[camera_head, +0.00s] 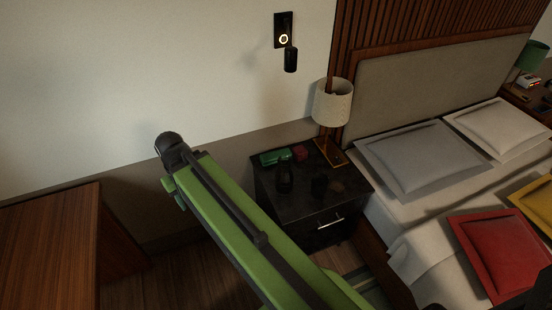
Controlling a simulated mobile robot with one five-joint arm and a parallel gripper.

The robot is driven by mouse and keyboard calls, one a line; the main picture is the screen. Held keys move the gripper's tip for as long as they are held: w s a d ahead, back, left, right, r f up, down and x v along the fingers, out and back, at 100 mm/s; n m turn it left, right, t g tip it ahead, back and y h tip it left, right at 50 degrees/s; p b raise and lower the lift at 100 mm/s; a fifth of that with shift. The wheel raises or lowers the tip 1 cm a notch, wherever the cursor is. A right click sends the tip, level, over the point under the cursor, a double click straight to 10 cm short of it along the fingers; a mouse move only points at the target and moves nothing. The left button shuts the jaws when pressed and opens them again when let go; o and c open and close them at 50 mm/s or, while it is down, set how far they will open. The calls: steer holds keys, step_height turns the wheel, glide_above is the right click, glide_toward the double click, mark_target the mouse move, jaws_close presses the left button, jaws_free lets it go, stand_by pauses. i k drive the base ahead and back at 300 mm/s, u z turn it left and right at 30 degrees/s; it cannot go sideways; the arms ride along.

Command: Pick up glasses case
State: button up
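A small green box-like object (275,157), possibly the glasses case, lies at the back left of the black nightstand (300,212). A smaller dark red object (299,153) lies just to its right. I cannot tell for sure which of them is the glasses case. My green arm crosses the lower middle of the view, in front of the nightstand's left side. I see no gripper fingers. Nothing visible of my arm touches the objects on the nightstand.
A dark bottle-like object (284,178) and a dark cup-like object (320,187) stand near the nightstand's front. A lamp (333,103) stands at its back right. The bed (402,215) is to the right, a wooden cabinet (48,240) to the left.

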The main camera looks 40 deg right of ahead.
mark_target(269, 159)
steer(key=z, duration=0.1)
steer(key=k, duration=0.1)
steer(key=u, duration=3.25)
steer(key=k, duration=0.45)
steer(key=z, duration=2.3)
steer(key=i, duration=0.55)
steer(key=u, duration=0.2)
